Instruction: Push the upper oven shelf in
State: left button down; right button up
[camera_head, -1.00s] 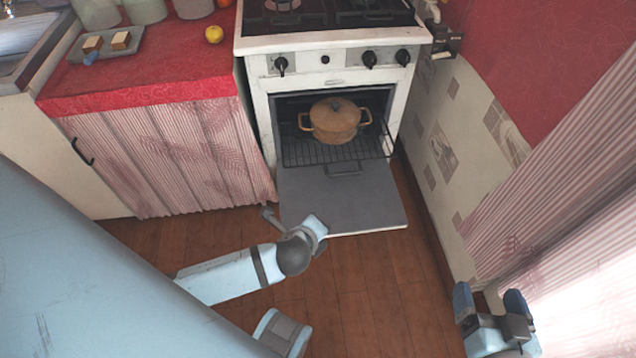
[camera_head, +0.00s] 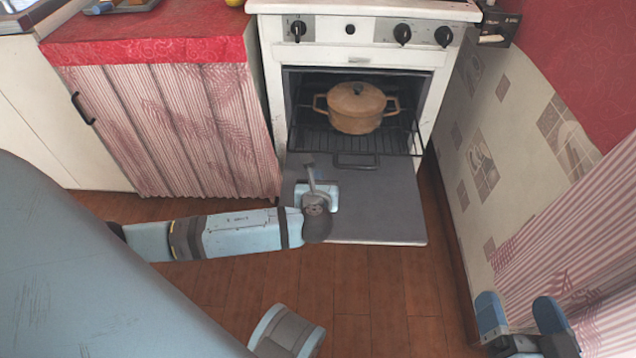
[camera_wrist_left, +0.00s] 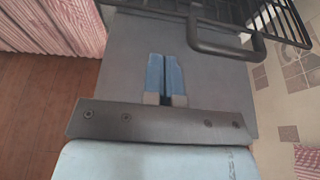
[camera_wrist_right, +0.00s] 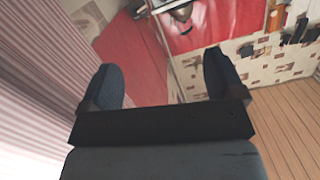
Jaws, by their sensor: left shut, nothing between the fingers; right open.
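The oven's drop-down door (camera_head: 375,205) is open and lies flat. A dark wire shelf (camera_head: 400,140) sticks out of the cavity over the door, with a loop handle (camera_head: 357,162) at its front. The shelf also shows in the left wrist view (camera_wrist_left: 275,22), with its handle (camera_wrist_left: 228,50) ahead and to the right of the fingers. A tan lidded pot (camera_head: 356,108) stands on the shelf. My left gripper (camera_wrist_left: 165,57) is shut and empty over the door, apparently apart from the handle. My right gripper (camera_head: 518,308) is open and empty at the lower right. No second shelf is distinguishable.
A red-topped counter (camera_head: 160,35) with a striped curtain (camera_head: 170,130) stands left of the stove. A tiled wall (camera_head: 500,130) closes in on the right. The wooden floor (camera_head: 375,290) before the door is clear.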

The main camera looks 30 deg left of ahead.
aim_at(320, 153)
pick_arm(q)
jog(key=r+b+x, duration=0.1)
jog(key=b+x, duration=0.2)
jog(key=x, duration=0.5)
jog(key=shift+w+b, duration=0.2)
jog(key=shift+b, duration=0.2)
pick_arm(e)
jog(key=w+n, duration=0.1)
jog(key=w+d+n+t, duration=0.1)
jog(key=n, duration=0.1)
jog(key=shift+w+d+r+t+y, duration=0.15)
jog(key=shift+w+d+t+y, duration=0.05)
jog(key=shift+t+y, duration=0.1)
pick_arm(q)
jog(key=shift+a, duration=0.1)
pick_arm(e)
jog(key=shift+r, duration=0.15)
